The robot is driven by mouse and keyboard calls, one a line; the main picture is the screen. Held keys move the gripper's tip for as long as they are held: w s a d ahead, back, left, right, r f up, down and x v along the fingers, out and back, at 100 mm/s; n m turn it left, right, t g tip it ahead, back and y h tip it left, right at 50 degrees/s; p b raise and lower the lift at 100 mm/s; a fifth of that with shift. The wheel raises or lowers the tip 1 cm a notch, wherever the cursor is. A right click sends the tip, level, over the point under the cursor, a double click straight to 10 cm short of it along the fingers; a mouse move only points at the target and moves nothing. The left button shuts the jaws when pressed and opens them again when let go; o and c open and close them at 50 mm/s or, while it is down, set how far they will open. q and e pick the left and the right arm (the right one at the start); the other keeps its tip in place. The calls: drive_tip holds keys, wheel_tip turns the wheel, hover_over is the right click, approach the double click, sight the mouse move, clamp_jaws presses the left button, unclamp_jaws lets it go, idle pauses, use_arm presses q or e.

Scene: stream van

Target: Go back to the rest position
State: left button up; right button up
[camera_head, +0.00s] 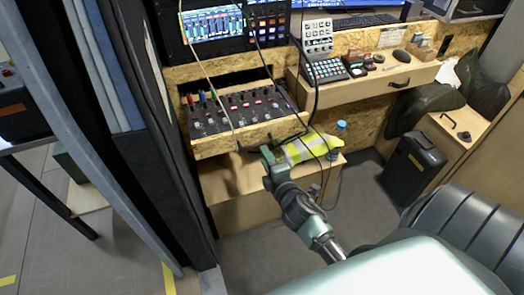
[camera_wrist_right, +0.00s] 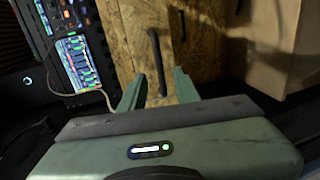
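My right gripper (camera_head: 267,158) is in front of the wooden drawer (camera_head: 218,147) that holds a black mixer with knobs. In the right wrist view, my right gripper (camera_wrist_right: 157,84) has its two green fingers spread apart. A black bar handle (camera_wrist_right: 160,58) on the wooden front shows between and beyond the fingers, and nothing is clamped between them. My right arm reaches up from the lower right of the head view. My left gripper is not in view.
A yellow reflective vest (camera_head: 308,148) and a blue-capped bottle (camera_head: 341,126) are close to my right gripper. Cables hang over the mixer drawer. A second drawer (camera_head: 400,78) is at right, above a black case (camera_head: 412,168). Grey floor is clear below.

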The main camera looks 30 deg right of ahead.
drive_tip(key=shift+s+a+r, duration=0.1)
drive_tip(key=shift+s, duration=0.45)
drive_tip(key=s+a+f+m+g+y, duration=0.15)
drive_tip(key=s+f, duration=0.35)
drive_tip(key=f, duration=0.5)
drive_tip(key=s+a+f+m+g, duration=0.3)
drive_tip(key=s+f, duration=0.1)
drive_tip(key=f, duration=0.6)
drive_tip(key=s+a+f+m+g+y, duration=0.1)
drive_tip(key=s+a+f+m+g, duration=0.3)
drive_tip(key=f, duration=0.6)
drive_tip(key=s+f+m+g, duration=0.1)
drive_tip(key=s+f+g, duration=0.1)
drive_tip(key=s+f, duration=0.3)
drive_tip(key=s+f+m+g, duration=0.1)
drive_tip(key=s+f, duration=0.4)
drive_tip(key=s, duration=0.9)
drive_tip(key=s+a+f+m+g+y, duration=0.1)
drive_tip(key=s+f, duration=0.4)
drive_tip(key=s, duration=0.5)
drive_tip(key=shift+m+g, duration=0.75)
drive_tip(key=shift+g, duration=0.1)
drive_tip(key=shift+r, duration=0.1)
